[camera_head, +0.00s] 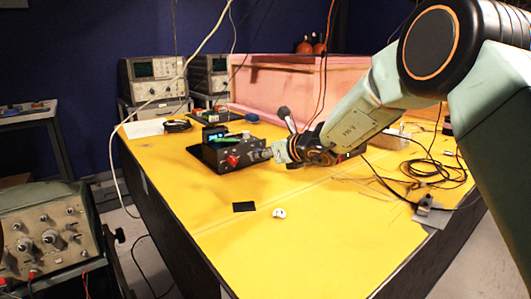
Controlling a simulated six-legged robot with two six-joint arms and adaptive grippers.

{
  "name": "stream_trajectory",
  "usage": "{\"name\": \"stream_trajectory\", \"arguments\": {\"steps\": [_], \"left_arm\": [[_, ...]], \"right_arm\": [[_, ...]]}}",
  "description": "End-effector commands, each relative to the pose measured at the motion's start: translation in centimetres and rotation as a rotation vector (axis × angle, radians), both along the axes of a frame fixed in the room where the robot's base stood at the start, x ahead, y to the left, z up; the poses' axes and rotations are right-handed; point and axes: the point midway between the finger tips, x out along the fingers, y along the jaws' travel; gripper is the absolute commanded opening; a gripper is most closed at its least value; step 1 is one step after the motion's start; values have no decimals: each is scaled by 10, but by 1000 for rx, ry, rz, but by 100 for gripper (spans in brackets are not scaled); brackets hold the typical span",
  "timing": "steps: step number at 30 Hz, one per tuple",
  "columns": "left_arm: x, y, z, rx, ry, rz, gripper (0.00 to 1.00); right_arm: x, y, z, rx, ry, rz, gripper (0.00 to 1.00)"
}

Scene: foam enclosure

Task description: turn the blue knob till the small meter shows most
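A small black box (238,152) stands on the yellow table, left of the middle, with a red knob (232,161) on its front. A small lit display (216,134) shows at the top of the box; its reading is too small to make out. My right gripper (268,153) reaches in from the right, its tips at the right end of the box's front. The blue knob is not clearly visible; the gripper covers that part of the front. I cannot tell whether the fingers are closed on anything. My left gripper is not in view.
The yellow table (310,235) is mostly clear in front, with a small black square (244,207) and a white piece (279,213). Black cables (430,170) lie at right. A pink foam enclosure (290,85) and grey instruments (155,80) stand behind; another instrument (50,235) is at left.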

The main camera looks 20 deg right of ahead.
Motion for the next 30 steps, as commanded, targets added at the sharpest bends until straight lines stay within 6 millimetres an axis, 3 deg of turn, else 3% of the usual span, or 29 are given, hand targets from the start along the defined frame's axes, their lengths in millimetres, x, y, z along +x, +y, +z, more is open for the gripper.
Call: {"name": "stream_trajectory", "arguments": {"steps": [7, 23, 30], "left_arm": [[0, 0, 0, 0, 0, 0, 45], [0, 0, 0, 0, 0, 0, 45], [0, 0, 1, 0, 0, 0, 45]], "right_arm": [[2, 0, -1, -1, 1, -1, 45], [2, 1, -1, 0, 1, 0, 0], [2, 0, -1, 2, 3, 0, 0]]}}
